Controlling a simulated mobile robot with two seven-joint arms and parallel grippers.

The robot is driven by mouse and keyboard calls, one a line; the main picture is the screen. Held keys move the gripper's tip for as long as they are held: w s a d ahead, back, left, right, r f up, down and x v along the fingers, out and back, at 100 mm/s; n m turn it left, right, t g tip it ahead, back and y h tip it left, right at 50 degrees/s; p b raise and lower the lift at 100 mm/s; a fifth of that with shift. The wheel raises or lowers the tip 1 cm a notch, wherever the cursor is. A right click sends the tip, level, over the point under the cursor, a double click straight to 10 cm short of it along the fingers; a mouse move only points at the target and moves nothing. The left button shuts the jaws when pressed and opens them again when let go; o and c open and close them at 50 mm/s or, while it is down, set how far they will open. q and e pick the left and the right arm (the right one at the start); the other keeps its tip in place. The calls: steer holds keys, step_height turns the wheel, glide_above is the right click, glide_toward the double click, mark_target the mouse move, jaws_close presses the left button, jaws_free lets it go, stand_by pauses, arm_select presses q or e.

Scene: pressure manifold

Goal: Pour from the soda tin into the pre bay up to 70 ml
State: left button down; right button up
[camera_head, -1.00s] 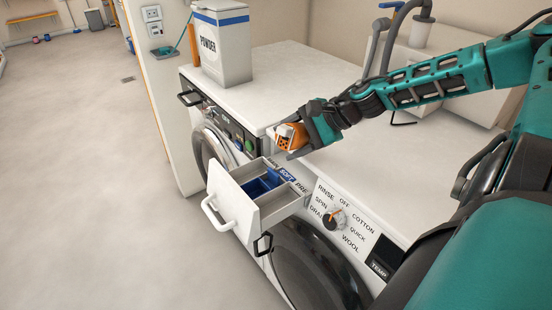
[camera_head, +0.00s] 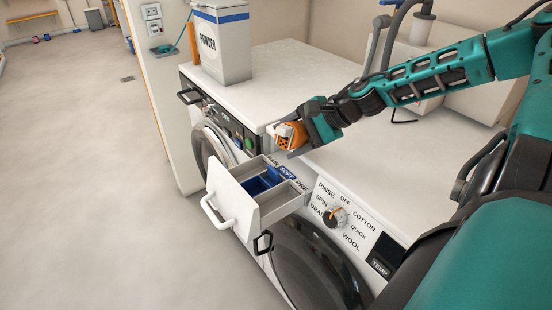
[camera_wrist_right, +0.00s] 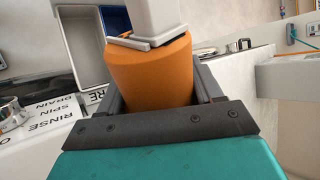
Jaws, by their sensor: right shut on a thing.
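The orange soda tin (camera_head: 291,135) is in my right gripper (camera_head: 296,137), above the back right of the open detergent drawer (camera_head: 243,190). In the right wrist view the tin (camera_wrist_right: 150,72) lies between the two fingers, and a pale piece covers part of its far end. The tin looks tilted; I cannot see its opening or any stream. The pre bay (camera_wrist_right: 87,50) shows as a grey compartment beside the blue one, near the partly hidden PRE label. The liquid level cannot be read. My left gripper is not in view.
The drawer has a white front handle (camera_head: 217,216) and a blue soft bay (camera_head: 259,185). A dial (camera_head: 335,217) is on the washer panel to the right. A POWDER box (camera_head: 222,45) stands on the machine top at the back left. The right machine top (camera_head: 375,165) is clear.

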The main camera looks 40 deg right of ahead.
arm_select(q)
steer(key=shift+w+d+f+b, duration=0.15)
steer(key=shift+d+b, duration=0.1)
steer(key=shift+b, duration=0.25)
arm_select(e)
steer(key=shift+f+n+h, duration=0.25)
steer(key=shift+n+h, duration=0.05)
steer(key=shift+h, duration=0.1)
stand_by(0.7)
arm_select(q)
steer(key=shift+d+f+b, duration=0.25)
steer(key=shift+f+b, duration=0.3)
steer(key=shift+b, duration=0.35)
arm_select(e)
steer(key=shift+s+a+f+n+h, duration=0.1)
steer(key=shift+a+f+n+h, duration=0.2)
steer(key=shift+a+f+h, duration=0.15)
steer(key=shift+r+h, duration=0.25)
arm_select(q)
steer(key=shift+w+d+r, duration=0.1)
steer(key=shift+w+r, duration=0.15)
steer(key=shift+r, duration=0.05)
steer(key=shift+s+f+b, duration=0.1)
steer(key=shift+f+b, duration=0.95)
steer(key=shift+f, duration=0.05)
arm_select(e)
steer(key=shift+a+r+n+t+h, duration=0.15)
steer(key=shift+r+n+t+h, duration=0.15)
steer(key=shift+r+n+h, duration=0.45)
stand_by(0.6)
